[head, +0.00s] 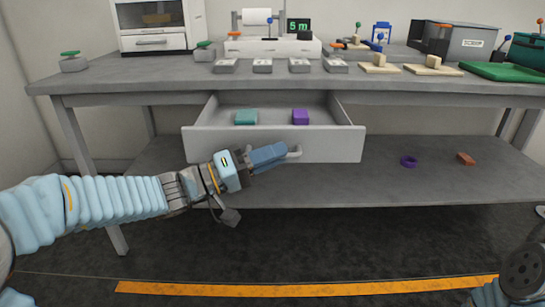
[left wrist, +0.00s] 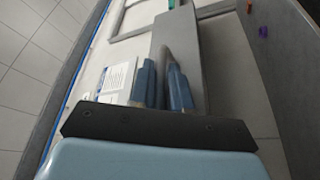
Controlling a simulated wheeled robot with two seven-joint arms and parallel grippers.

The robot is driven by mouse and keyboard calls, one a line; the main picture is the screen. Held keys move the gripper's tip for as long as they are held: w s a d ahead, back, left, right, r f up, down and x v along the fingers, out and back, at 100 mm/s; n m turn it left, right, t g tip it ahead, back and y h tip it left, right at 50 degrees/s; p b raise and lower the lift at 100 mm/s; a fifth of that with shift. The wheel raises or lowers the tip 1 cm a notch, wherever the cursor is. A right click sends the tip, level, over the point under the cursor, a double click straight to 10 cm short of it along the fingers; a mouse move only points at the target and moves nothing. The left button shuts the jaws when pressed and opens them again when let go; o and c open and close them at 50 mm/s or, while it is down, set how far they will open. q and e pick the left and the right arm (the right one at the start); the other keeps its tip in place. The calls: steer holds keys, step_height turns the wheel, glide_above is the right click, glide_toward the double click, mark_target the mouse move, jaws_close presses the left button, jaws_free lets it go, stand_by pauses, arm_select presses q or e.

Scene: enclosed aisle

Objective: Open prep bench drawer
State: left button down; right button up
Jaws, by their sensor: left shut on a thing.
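The prep bench (head: 140,72) has a grey drawer (head: 330,143) pulled out under its top, its inside showing. A teal block (head: 246,117) and a purple block (head: 300,116) lie in it. My left gripper (head: 283,152) is at the drawer's front, shut on the handle (head: 296,153), whose right end shows past the fingers. In the left wrist view, the two blue fingers (left wrist: 163,85) are close together by the drawer front (left wrist: 215,65); the grip itself is partly hidden. My right gripper is out of view; only part of my right arm shows at lower right.
The lower shelf (head: 330,190) carries a purple ring (head: 408,161) and an orange-brown block (head: 466,158). The bench top holds an oven-like appliance (head: 158,28), several small grey blocks, a grey bin (head: 465,42) and a green tray (head: 495,71). The floor in front is clear, with an orange stripe (head: 300,289).

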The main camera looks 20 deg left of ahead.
arm_select(q)
steer(key=shift+a, duration=0.1)
steer(key=c, duration=1.4)
jaws_free()
steer(key=shift+c, duration=0.2)
steer(key=v, duration=1.3)
steer(key=shift+s+a, duration=0.25)
steer(key=shift+a, duration=0.05)
steer(key=shift+f, duration=0.1)
